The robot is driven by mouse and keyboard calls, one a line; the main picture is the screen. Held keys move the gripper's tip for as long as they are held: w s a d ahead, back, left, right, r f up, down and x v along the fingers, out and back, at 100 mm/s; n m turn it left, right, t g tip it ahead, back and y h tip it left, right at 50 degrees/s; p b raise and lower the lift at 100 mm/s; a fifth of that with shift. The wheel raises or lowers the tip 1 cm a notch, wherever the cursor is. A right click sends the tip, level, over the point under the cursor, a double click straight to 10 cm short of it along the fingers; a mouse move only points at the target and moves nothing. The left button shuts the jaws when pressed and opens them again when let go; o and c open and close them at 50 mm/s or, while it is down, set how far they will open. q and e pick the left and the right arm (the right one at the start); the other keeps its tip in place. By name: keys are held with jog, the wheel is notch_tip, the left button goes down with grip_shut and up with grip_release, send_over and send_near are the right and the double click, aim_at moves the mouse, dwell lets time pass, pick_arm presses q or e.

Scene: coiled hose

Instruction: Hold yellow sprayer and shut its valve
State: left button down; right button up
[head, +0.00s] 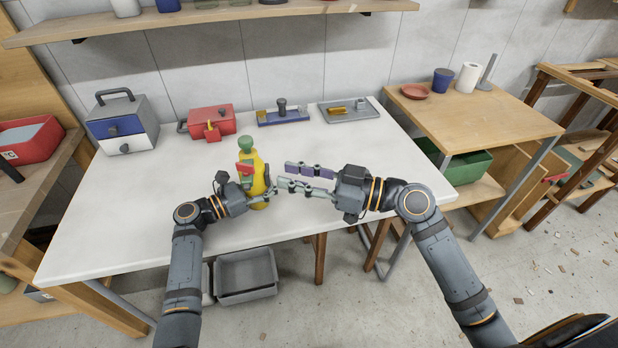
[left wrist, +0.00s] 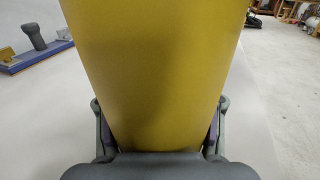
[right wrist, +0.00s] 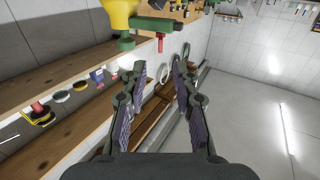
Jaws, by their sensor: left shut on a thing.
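The yellow sprayer (head: 259,176) stands upright near the front of the white table, with a green top (head: 246,143) and a red part (head: 244,168) on its upper side. My left gripper (head: 260,194) is shut on its body; the yellow body (left wrist: 155,70) fills the left wrist view between the fingers. My right gripper (head: 285,177) is open and empty just right of the sprayer, its fingers pointing at it. In the right wrist view the sprayer's green fitting (right wrist: 153,24) and red lever (right wrist: 160,44) show beyond the open fingers, apart from them.
A wooden side table (head: 470,115) is at right. The table's front left is clear.

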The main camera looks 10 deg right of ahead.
jog(key=shift+v, duration=1.4)
jog(key=shift+c, duration=0.5)
jog(key=shift+w+d, duration=0.1)
jog(key=shift+c, duration=1.1)
jog(key=w+d+m, duration=0.1)
jog(key=w+m, duration=0.1)
jog(key=m, duration=0.1)
jog(key=w+d+m+g, duration=0.1)
jog(key=w+m, duration=0.1)
jog(key=m, duration=0.2)
jog(key=w+d+f+m+g+y, duration=0.1)
jog(key=w+m, duration=0.1)
jog(key=m, duration=0.1)
jog(key=shift+w+d+m, duration=0.15)
jog(key=shift+d+m, duration=0.1)
jog(key=shift+m, duration=0.15)
grip_shut()
jog(key=shift+w+d+r+m+g+y, duration=0.15)
jog(key=shift+w+m+g, duration=0.15)
jog(key=shift+m, duration=0.45)
jog(key=shift+w+a+r+m+g+y, duration=0.1)
jog(key=shift+w+m+g+y, duration=0.1)
jog(key=shift+m+g, duration=0.4)
jog(key=shift+w+d+r+m+g+y, duration=0.1)
jog(key=shift+w+m+g+y, duration=0.1)
jog(key=shift+m, duration=0.65)
